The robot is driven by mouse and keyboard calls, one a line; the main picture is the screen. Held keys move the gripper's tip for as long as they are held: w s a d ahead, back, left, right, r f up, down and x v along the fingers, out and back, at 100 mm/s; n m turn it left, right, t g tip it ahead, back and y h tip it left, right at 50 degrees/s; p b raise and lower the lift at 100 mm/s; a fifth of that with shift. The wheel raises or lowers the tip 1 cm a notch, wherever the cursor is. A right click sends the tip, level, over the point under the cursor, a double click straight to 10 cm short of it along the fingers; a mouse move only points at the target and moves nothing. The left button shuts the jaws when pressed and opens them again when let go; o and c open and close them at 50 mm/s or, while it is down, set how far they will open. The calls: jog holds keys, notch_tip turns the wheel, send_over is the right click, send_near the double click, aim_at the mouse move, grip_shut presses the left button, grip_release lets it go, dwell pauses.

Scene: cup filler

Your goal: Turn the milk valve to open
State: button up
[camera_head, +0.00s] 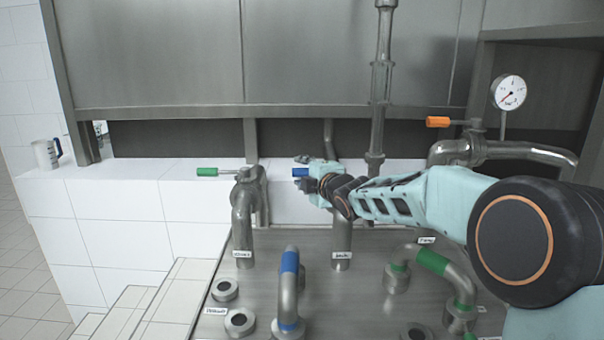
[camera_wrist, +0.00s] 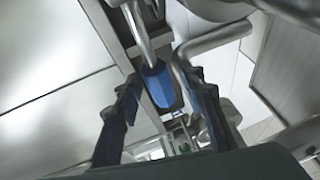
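The blue valve handle (camera_head: 299,172) sticks out to the left at the middle pipe, whose small label (camera_head: 341,254) is too small to read surely; I take this as the milk valve. My gripper (camera_head: 303,173) reaches in from the right, with one finger above the handle and one below it in the head view. In the wrist view the blue handle (camera_wrist: 158,84) lies between the two spread fingers of my gripper (camera_wrist: 163,95), with gaps on both sides. The gripper is open. My gripper and arm hide the valve body.
A green-handled valve (camera_head: 207,172) is left of my gripper. An orange-handled valve (camera_head: 438,122) and a gauge (camera_head: 509,92) are at right. Bent pipes with blue (camera_head: 289,262) and green (camera_head: 432,262) bands stand on the metal counter. A cup (camera_head: 46,153) stands far left.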

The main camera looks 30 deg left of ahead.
grip_shut()
jog(key=shift+p, duration=0.45)
